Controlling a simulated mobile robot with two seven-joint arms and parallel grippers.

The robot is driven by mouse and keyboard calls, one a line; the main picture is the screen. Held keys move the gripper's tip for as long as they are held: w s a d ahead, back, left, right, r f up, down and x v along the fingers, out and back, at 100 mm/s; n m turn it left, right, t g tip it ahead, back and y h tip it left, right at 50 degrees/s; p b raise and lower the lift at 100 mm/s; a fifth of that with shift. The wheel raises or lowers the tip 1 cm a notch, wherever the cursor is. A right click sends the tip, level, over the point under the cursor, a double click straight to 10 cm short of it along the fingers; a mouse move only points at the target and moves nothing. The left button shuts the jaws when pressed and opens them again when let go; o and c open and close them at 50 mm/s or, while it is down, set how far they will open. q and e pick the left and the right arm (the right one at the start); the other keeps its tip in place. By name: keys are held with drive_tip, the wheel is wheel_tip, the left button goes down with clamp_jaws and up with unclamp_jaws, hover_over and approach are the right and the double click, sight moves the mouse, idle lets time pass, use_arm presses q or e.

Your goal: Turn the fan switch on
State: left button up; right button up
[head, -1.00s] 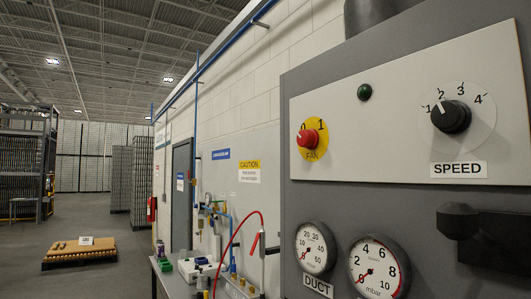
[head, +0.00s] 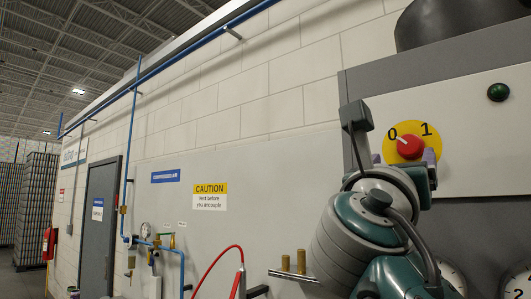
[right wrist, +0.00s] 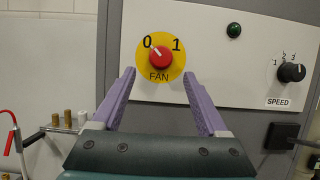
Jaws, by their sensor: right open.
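The fan switch is a red knob (head: 410,146) on a round yellow plate (head: 424,128) marked 0 and 1. In the right wrist view the red knob (right wrist: 159,57) shows its white pointer turned toward 0, above the word FAN. My right gripper (right wrist: 158,75) is open, with its two purple fingers pointing at the panel, one on each side below the knob. In the head view my right gripper (head: 405,160) is in front of the panel and partly covers the plate. I cannot tell whether a finger touches the knob. My left gripper is not in view.
A dark green lamp (right wrist: 234,29) sits right of the switch. Gauges (head: 452,276) lie below the panel. A red hose (head: 214,264) and brass fittings (head: 300,261) are at left.

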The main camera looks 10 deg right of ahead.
sight(408, 146)
drive_tip(key=p+x, duration=0.4)
drive_tip(key=x, duration=0.3)
drive_tip(key=shift+d+r, duration=0.3)
drive_tip(key=shift+w+d+p, duration=0.25)
drive_tip(key=shift+w+p, duration=0.05)
drive_tip(key=shift+p, duration=0.1)
drive_tip(key=shift+c, duration=0.2)
